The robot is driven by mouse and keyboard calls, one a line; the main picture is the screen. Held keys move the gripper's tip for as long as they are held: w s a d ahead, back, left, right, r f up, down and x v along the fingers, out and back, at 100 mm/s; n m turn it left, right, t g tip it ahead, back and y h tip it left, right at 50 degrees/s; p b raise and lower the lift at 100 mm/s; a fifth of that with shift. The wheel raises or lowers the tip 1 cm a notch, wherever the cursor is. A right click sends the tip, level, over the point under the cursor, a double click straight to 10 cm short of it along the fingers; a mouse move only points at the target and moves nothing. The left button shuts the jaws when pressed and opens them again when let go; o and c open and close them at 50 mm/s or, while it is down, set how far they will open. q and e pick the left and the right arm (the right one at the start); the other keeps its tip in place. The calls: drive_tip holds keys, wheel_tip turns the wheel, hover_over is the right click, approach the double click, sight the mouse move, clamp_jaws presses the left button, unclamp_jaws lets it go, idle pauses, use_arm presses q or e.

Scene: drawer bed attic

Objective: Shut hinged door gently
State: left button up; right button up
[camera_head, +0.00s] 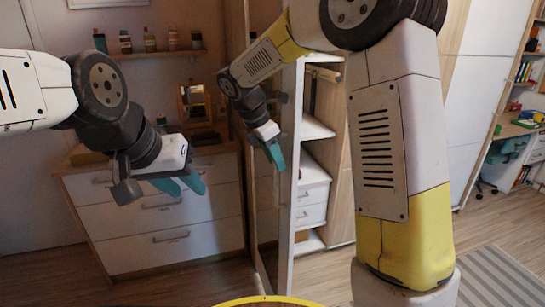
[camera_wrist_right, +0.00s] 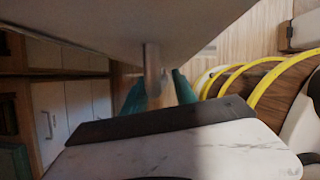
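The hinged door (camera_head: 294,165) of the tall cabinet stands open, its pale edge towards me. In the right wrist view a pale panel (camera_wrist_right: 150,22), apparently this door, fills the top, with a metal handle (camera_wrist_right: 152,70) standing out from it. My right gripper (camera_head: 274,158) is beside the door. In its wrist view the teal fingers (camera_wrist_right: 158,82) are apart, one on each side of the handle, with gaps showing; contact cannot be told. My left gripper (camera_head: 184,183) is open and empty in front of the white dresser, away from the door.
The open cabinet shows shelves (camera_head: 316,129) and white drawers (camera_head: 311,203) inside. The white dresser (camera_head: 165,215) stands at the left, under a wall shelf (camera_head: 160,54) with bottles. A striped rug (camera_head: 490,278) lies at the lower right. A desk (camera_head: 515,128) is at the far right.

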clamp_jaws()
idle(1.4)
